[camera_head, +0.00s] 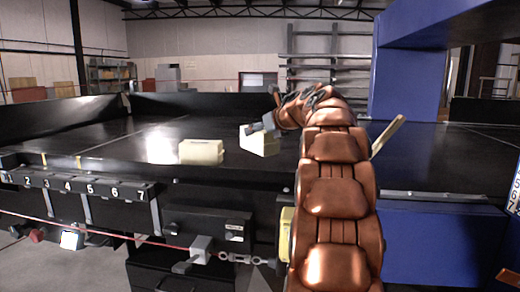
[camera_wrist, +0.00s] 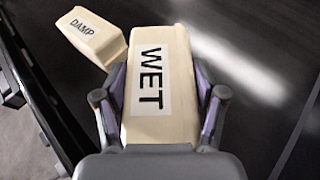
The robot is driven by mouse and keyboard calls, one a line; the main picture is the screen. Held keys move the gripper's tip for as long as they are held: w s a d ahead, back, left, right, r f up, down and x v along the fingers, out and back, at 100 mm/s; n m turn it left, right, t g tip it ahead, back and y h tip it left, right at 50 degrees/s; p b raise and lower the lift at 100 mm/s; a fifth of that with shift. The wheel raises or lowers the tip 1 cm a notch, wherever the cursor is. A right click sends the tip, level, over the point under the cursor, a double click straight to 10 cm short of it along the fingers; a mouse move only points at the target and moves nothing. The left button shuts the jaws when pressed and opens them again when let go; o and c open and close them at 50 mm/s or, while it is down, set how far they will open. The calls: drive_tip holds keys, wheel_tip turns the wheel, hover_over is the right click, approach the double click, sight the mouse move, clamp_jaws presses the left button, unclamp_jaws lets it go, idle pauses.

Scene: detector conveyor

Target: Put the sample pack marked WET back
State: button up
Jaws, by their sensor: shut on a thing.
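The cream sample pack marked WET (camera_wrist: 172,55) is between the fingers of my gripper (camera_wrist: 160,105) in the wrist view, its label facing the camera. My gripper is shut on it. In the head view the WET pack (camera_head: 260,146) is at the tip of my copper-coloured arm, over the black conveyor (camera_head: 120,140); its label is not readable there, and I cannot tell whether it touches the belt. A second cream pack, marked DAMP (camera_wrist: 92,35), lies to its left; it also shows in the head view (camera_head: 202,152).
A row of numbered slots (camera_head: 85,188), with 2 to 7 readable, runs along the conveyor's front edge at left. A blue housing (camera_head: 412,88) stands over the belt at right. A red cord (camera_head: 120,237) runs below the front edge. The belt's left part is mostly clear.

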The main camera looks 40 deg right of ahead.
sight(272, 142)
drive_tip(key=shift+f, duration=2.7)
drive_tip(key=shift+f, duration=0.2)
drive_tip(key=o, duration=1.7)
drive_tip(key=shift+r, duration=0.1)
drive_tip(key=shift+r, duration=0.15)
drive_tip(key=shift+s, duration=0.35)
drive_tip(key=b+v, duration=0.2)
drive_tip(key=v, duration=0.9)
drive_tip(key=shift+s+r, duration=0.15)
